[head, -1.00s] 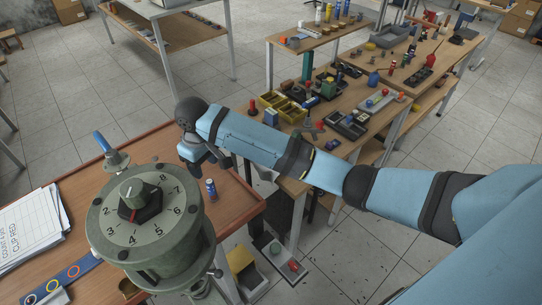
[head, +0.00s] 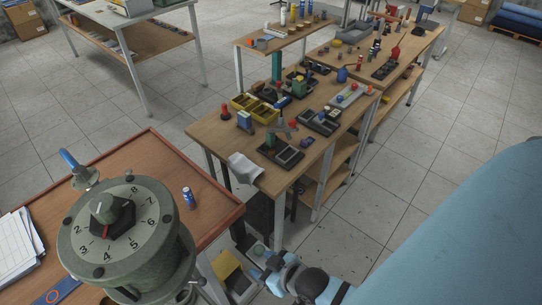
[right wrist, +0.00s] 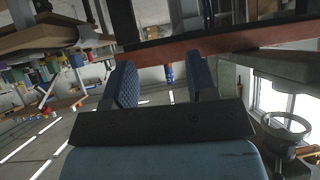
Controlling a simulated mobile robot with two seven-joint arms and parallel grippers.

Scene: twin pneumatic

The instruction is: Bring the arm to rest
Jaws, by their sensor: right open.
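My right arm reaches down at the lower right of the head view. Its gripper (head: 262,276) is low beside the wooden table, near the floor-level yellow bin, and touches nothing that I can make out. In the right wrist view the two blue ridged fingers (right wrist: 163,85) stand apart with nothing between them. Beyond them is the reddish-brown edge of a table (right wrist: 215,42). My left gripper is not in view.
A green dial unit (head: 125,225) with a numbered face stands on the wooden table (head: 150,155), with a small blue can (head: 189,197) beside it. A workbench (head: 225,135) carries several parts and yellow trays. Grey tiled floor lies open at right.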

